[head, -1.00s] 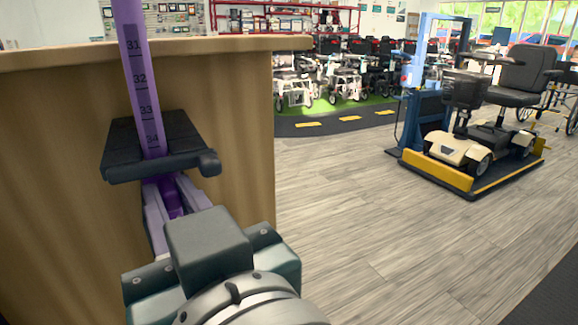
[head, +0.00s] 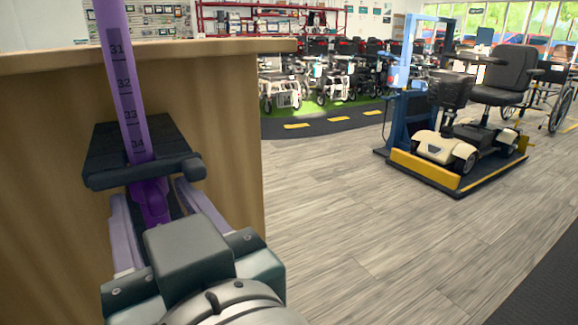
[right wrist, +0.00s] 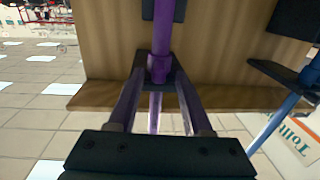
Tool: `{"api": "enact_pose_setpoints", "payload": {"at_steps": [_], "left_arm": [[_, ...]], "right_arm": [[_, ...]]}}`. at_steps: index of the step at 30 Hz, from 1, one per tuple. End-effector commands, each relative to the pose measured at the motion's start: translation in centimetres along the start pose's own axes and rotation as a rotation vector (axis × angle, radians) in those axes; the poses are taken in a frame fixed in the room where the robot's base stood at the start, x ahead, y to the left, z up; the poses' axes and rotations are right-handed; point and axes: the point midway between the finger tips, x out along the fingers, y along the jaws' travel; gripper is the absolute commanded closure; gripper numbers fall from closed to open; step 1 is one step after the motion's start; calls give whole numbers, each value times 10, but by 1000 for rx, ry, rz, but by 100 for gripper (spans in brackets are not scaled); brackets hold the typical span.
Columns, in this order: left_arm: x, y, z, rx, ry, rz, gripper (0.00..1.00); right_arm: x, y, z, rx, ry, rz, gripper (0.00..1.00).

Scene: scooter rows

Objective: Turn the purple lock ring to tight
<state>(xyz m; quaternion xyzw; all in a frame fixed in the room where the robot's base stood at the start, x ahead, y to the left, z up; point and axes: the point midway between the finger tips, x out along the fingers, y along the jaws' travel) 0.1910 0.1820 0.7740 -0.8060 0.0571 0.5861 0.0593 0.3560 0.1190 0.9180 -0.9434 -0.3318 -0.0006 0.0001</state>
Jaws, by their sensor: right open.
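A purple pole (head: 124,80) with marks 31 to 34 rises in front of a wooden panel and passes a black bracket (head: 100,165). Just below the bracket is the purple lock ring (head: 150,203), which also shows on the pole in the right wrist view (right wrist: 159,68). My right gripper (head: 150,190) is open, with one pale purple finger on each side of the ring. In the right wrist view the fingers (right wrist: 158,75) flank the pole at ring height. Whether they touch the ring I cannot tell. My left gripper is not in view.
The wooden counter (head: 225,130) stands close behind the pole. A blue pole (right wrist: 283,115) and a box with lettering (right wrist: 293,140) are at the right in the right wrist view. A scooter (head: 450,125) stands on a yellow-edged lift; the floor before it is clear.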

Motion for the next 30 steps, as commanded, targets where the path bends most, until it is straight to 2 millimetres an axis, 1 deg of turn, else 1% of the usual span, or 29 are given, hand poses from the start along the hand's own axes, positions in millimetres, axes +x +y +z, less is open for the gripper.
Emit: {"api": "enact_pose_setpoints", "payload": {"at_steps": [2, 5, 9, 12, 15, 20, 30], "left_arm": [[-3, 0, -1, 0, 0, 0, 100], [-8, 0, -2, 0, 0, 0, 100], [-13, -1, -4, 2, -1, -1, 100], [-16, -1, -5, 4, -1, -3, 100], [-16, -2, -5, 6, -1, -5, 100], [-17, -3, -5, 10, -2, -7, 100], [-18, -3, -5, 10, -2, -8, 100]], "right_arm": [[-8, 0, 0, 1, -3, 0, 50], [-25, 0, -1, 1, -5, 0, 50], [-56, 0, 0, 2, -6, -1, 50], [-74, -1, -1, 2, -5, -1, 50], [-87, 0, 0, 1, -3, 0, 50], [-97, 0, 0, 0, 0, 0, 50], [-97, 1, 0, 0, 0, 3, 50]]}}
